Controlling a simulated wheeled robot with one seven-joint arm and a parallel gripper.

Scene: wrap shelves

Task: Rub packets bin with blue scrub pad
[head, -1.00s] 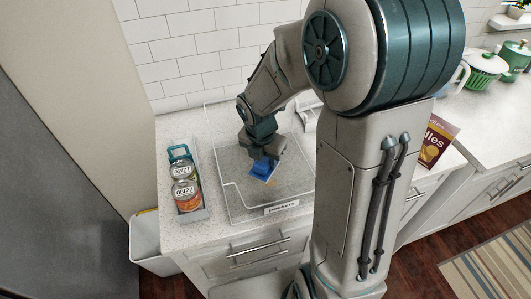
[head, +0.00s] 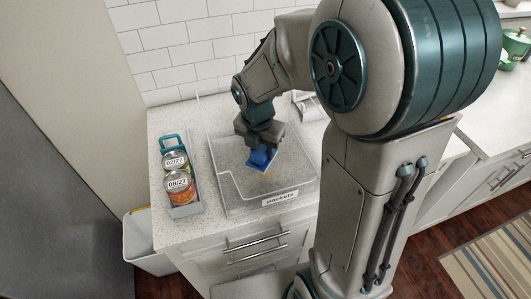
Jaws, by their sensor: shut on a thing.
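The packets bin (head: 228,192) is a clear, see-through box on the speckled counter, with a white label reading "packets" (head: 280,198) on its front. The blue scrub pad (head: 261,158) is held in my gripper (head: 262,147), which is shut on it and points down within the bin's outline. An orange-tan patch shows just under the pad. I cannot tell whether the pad touches the bin's floor. The fingertips are partly hidden by the pad and the wrist.
Left of the bin, a grey caddy (head: 186,211) with a teal handle holds cans marked 08/27 (head: 178,184). A white waste bin (head: 140,237) stands on the floor at left. A tiled wall (head: 170,55) is behind. My arm hides much of the right counter.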

